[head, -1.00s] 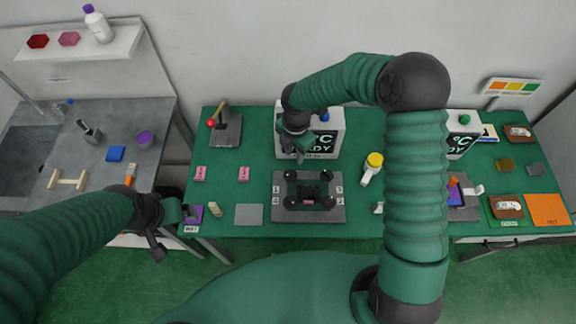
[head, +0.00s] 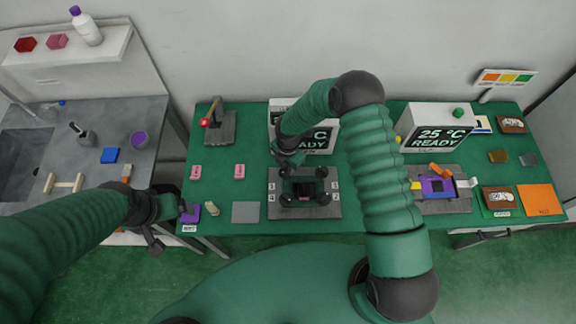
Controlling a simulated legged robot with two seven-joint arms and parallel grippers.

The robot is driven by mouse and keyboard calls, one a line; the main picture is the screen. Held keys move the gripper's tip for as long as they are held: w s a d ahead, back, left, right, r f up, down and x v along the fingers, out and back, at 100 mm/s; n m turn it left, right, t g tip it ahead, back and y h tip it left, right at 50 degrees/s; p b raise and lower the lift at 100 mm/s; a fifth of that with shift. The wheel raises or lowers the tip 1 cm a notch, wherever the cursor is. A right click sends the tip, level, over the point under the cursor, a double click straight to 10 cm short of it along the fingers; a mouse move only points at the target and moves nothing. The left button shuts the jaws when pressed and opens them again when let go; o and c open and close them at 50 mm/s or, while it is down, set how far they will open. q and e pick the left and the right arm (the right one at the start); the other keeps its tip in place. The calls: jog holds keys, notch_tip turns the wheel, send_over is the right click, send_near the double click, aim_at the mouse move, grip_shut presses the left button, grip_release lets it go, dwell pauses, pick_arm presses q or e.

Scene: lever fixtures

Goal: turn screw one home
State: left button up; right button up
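The screw fixture (head: 305,213) is a grey plate near the middle front of the green table, with a dark block in its centre and dark round screw heads at its corners. My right gripper (head: 288,160) is over the fixture's back left corner, close to the screw head there; contact and jaw opening are not clear. My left gripper (head: 160,222) hangs at the table's front left edge, away from the fixture.
A display box (head: 437,130) reads 25 °C READY; another display stands partly hidden behind my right arm. A grey lever fixture (head: 220,128) with a red knob is at the back left. A purple part (head: 437,186) lies on a grey plate at right. A bare grey square (head: 245,212) lies left of the fixture.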

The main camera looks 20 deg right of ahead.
jog(key=shift+c, duration=1.1)
jog(key=shift+a+r, duration=0.1)
jog(key=shift+a, duration=0.1)
grip_shut()
jog(key=shift+a, duration=0.1)
